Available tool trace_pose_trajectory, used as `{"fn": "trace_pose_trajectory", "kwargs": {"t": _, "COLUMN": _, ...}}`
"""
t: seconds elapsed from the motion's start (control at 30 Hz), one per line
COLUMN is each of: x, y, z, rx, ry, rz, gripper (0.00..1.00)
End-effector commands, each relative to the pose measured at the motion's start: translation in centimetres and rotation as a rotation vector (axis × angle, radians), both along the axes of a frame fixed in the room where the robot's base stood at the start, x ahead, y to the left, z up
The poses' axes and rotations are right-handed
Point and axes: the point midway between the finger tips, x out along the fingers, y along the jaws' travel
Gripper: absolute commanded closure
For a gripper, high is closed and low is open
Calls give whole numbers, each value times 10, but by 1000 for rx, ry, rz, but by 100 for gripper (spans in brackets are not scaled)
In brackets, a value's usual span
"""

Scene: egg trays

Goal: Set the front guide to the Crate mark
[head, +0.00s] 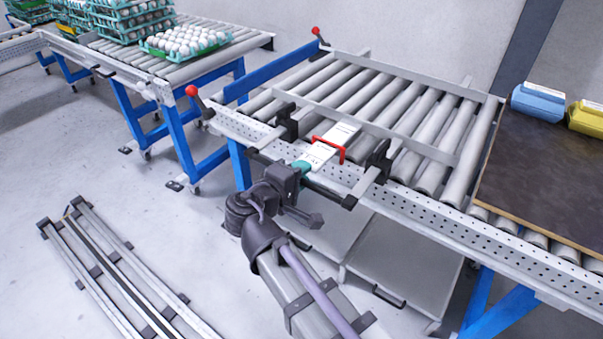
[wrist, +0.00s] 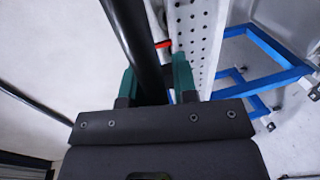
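The front guide (head: 365,127) is a grey rail lying across the rollers, with rods running through black clamps (head: 287,122) to a black bar (head: 325,192) on the near side. A white scale plate (head: 338,135) stands between the clamps, with a red pointer frame (head: 330,149) across it; the pointer also shows in the wrist view (wrist: 163,44). Its markings are too small to read. My gripper (head: 303,167) is at the black bar. In the wrist view its green fingertips (wrist: 155,75) stand either side of the bar (wrist: 135,45), with a gap visible on the right.
A perforated side rail (head: 430,217) edges the conveyor, close to my right finger in the wrist view. Red-knobbed levers (head: 192,91) stand at the left end. A dark board (head: 540,170) with blue and yellow cartons lies right. Egg trays (head: 185,40) are back left.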

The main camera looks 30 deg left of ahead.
Motion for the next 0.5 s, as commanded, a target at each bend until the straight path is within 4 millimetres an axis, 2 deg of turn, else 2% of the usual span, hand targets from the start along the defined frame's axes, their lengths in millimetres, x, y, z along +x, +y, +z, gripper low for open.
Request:
{"fn": "trace_pose_trajectory", "kwargs": {"t": 0.03, "x": 0, "y": 0, "z": 0, "rx": 0, "ry": -1, "rz": 0, "gripper": 69}}
{"fn": "trace_pose_trajectory", "kwargs": {"t": 0.17, "x": 0, "y": 0, "z": 0, "rx": -1, "ry": -2, "rz": 1, "gripper": 58}}
{"fn": "trace_pose_trajectory", "kwargs": {"t": 0.37, "x": 0, "y": 1, "z": 1, "rx": -1, "ry": -3, "rz": 1, "gripper": 58}}
{"fn": "trace_pose_trajectory", "kwargs": {"t": 0.5, "x": -14, "y": 1, "z": 5, "rx": -1, "ry": -4, "rz": 3, "gripper": 58}}
